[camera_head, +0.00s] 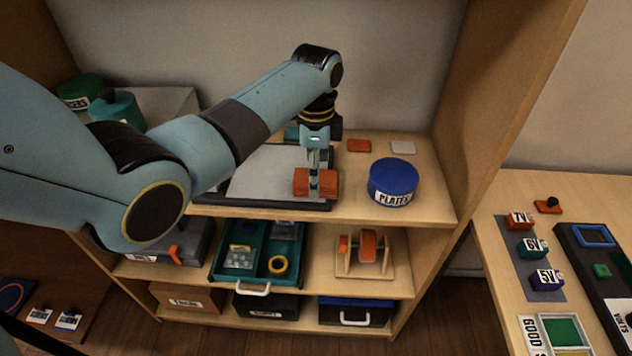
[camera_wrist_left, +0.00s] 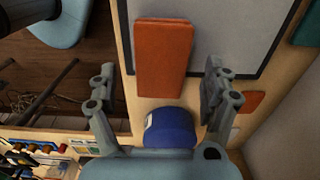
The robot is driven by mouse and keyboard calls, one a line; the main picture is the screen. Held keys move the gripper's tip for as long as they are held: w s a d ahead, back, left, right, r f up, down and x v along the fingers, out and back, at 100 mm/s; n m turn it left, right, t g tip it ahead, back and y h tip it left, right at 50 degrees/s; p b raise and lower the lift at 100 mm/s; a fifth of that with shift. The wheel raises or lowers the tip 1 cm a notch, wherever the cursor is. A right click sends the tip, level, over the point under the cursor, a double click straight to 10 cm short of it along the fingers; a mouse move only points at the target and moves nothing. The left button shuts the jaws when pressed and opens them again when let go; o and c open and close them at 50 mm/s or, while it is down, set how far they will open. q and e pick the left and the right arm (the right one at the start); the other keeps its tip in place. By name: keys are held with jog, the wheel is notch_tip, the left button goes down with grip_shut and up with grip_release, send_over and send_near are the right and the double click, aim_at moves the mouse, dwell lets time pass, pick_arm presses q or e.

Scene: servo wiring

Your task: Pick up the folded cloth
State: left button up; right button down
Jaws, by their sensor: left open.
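The folded cloth (camera_head: 301,183) is orange and lies at the front of the upper shelf, on the grey board's front edge. It also shows in the left wrist view (camera_wrist_left: 162,62) as a flat folded rectangle, seen from above. My left gripper (camera_head: 314,172) points down over the cloth and hides part of its middle in the head view. In the left wrist view its two fingers (camera_wrist_left: 158,90) are spread wide, with nothing gripped between them. The cloth's near end lies in the gap between the fingers. My right gripper is in neither view.
A blue round tin labelled PLATES (camera_head: 393,182) stands just right of the cloth. The grey board (camera_head: 262,170) lies left and behind. Orange (camera_head: 358,146) and pale (camera_head: 403,147) flat pieces lie at the back. Shelf side panels bound the space. A teal tray (camera_head: 213,268) sits below.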

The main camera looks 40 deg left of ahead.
pick_arm(q)
notch_tip(320, 180, down, 3)
jog(key=shift+r, duration=0.15)
jog(key=c, duration=1.2)
jog(key=shift+o, duration=0.2)
jog(key=shift+r, duration=0.15)
jog(key=shift+r, duration=0.35)
jog(key=r, duration=0.2)
jog(key=d+r, duration=0.1)
jog(key=shift+s+r, duration=0.1)
jog(key=shift+r, duration=0.25)
jog(key=s+d+r, duration=0.5)
jog(key=d+r, duration=0.1)
jog(key=d, duration=0.3)
jog(key=shift+d+r, duration=0.2)
